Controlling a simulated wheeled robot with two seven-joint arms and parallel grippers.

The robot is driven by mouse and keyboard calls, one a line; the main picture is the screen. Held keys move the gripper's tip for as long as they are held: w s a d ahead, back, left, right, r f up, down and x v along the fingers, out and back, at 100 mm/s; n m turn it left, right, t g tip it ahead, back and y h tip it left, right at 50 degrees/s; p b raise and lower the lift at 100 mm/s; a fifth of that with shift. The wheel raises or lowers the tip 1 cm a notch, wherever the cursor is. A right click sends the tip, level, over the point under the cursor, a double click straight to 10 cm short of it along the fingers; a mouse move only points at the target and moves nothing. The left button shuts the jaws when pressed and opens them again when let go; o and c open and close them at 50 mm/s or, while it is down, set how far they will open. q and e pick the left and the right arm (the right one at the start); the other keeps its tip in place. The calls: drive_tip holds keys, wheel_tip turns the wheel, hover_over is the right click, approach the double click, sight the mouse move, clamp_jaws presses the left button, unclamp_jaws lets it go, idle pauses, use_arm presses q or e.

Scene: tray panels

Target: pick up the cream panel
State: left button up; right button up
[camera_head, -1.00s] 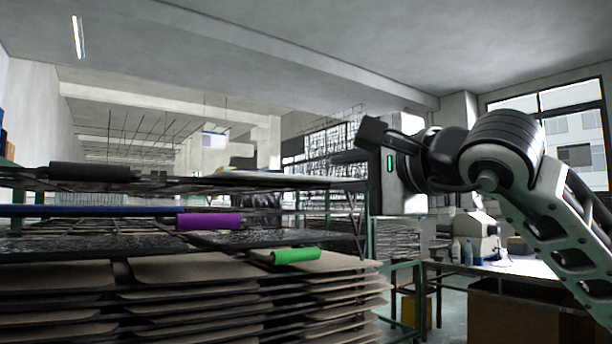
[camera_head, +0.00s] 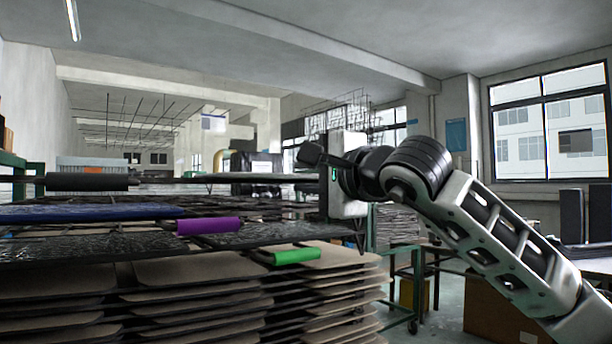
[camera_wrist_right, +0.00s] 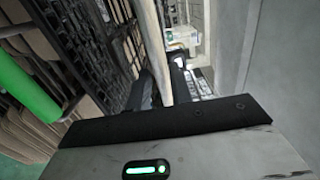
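A narrow cream strip, which looks like the cream panel (camera_wrist_right: 155,45) seen edge-on, runs down the right wrist view and ends between my right fingers. In the head view I cannot pick it out with certainty; a thin pale grey-edged panel (camera_head: 240,178) lies level on the rack's upper tier. My right gripper (camera_head: 322,156) is at the rack's right end, pointing left, beside that tier. Its dark fingers stand apart in the right wrist view (camera_wrist_right: 161,85), one each side of the strip. Whether they touch it is unclear. My left gripper is out of view.
Several brown trays (camera_head: 200,269) are stacked underneath. A table and boxes stand at the right.

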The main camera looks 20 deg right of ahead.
drive_tip(key=shift+c, duration=0.4)
clamp_jaws()
wheel_tip(320, 180, up, 3)
drive_tip(key=shift+s+f+p, duration=0.1)
drive_tip(key=shift+f+p, duration=0.1)
drive_tip(key=shift+p, duration=0.7)
drive_tip(key=shift+d, duration=0.1)
